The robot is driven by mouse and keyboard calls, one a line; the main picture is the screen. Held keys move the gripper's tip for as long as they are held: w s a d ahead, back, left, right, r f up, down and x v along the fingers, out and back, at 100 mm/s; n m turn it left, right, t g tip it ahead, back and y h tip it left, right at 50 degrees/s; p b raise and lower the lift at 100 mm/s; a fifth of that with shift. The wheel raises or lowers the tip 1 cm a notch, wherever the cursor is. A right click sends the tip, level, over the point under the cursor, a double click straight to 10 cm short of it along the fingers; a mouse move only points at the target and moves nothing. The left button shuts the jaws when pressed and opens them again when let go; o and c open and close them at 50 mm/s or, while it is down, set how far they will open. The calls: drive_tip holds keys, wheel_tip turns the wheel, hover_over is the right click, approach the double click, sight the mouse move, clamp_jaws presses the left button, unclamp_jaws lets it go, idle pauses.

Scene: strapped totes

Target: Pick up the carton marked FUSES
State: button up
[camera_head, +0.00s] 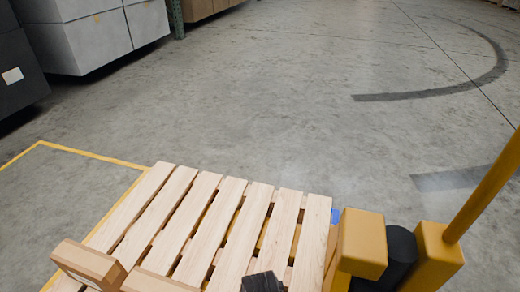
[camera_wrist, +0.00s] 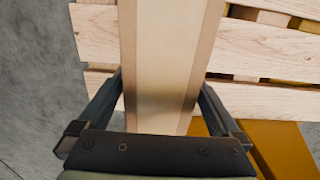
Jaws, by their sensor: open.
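In the wrist view a long tan carton (camera_wrist: 165,50) with a paler band down its middle lies over a wooden pallet. My gripper (camera_wrist: 162,85) is open, with one finger on each side of the carton's near part. I cannot tell whether the fingers touch it. No marking is readable on it. In the head view two light brown cartons, one at the left (camera_head: 88,263) and one beside it (camera_head: 150,282), sit at the near edge of the pallet, cut by the frame bottom. Neither shows a readable FUSES mark, and I cannot tell which one is between my fingers.
The slatted pallet (camera_head: 205,220) is otherwise bare and stands partly over a yellow floor line (camera_head: 95,155). A yellow post and block (camera_head: 362,243) stand at its right. Large grey boxes (camera_head: 95,35) stand at the back left. The concrete floor beyond is clear.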

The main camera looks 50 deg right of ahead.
wheel_tip(320, 180, down, 4)
drive_tip(key=b, duration=0.3)
drive_tip(key=shift+r, duration=0.1)
drive_tip(key=shift+c, duration=0.2)
clamp_jaws()
drive_tip(key=shift+w+r, duration=0.1)
